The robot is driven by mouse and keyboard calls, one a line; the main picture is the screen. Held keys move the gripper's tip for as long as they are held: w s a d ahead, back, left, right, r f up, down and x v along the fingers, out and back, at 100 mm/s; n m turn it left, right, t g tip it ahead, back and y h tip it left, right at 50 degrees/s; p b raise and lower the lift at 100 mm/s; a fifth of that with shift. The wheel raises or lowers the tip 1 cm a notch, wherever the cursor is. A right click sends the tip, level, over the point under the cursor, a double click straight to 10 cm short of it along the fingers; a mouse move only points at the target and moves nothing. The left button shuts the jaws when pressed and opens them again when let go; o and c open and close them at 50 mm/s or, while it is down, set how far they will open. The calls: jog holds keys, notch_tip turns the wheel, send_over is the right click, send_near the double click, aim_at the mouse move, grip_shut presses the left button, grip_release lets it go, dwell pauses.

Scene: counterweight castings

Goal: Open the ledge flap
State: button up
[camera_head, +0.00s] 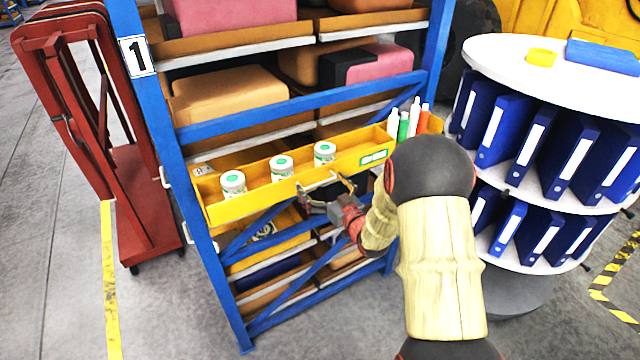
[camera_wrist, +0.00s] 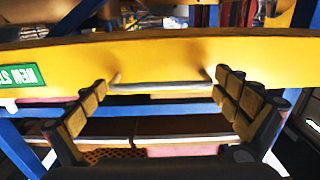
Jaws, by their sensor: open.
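The yellow ledge flap (camera_head: 240,207) is the long front panel of a ledge on the blue rack, and it stands upright. It fills the upper part of the wrist view (camera_wrist: 160,52). A thin silver bar handle (camera_wrist: 160,84) sits on its lower front; it also shows in the head view (camera_head: 318,183). My gripper (camera_head: 325,188) is open in front of the flap. In the wrist view my gripper (camera_wrist: 161,82) has one finger on each side of the handle, apart from its ends. Whether the fingertips touch the panel is unclear.
Several white jars (camera_head: 282,167) stand behind the flap, with marker-like bottles (camera_head: 404,125) at its right end. A blue cross brace (camera_head: 265,232) runs below. A round binder stand (camera_head: 545,150) is close on the right; a red folded cart (camera_head: 120,190) stands left.

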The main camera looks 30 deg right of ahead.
jog(key=shift+c, duration=0.7)
jog(key=c, duration=1.4)
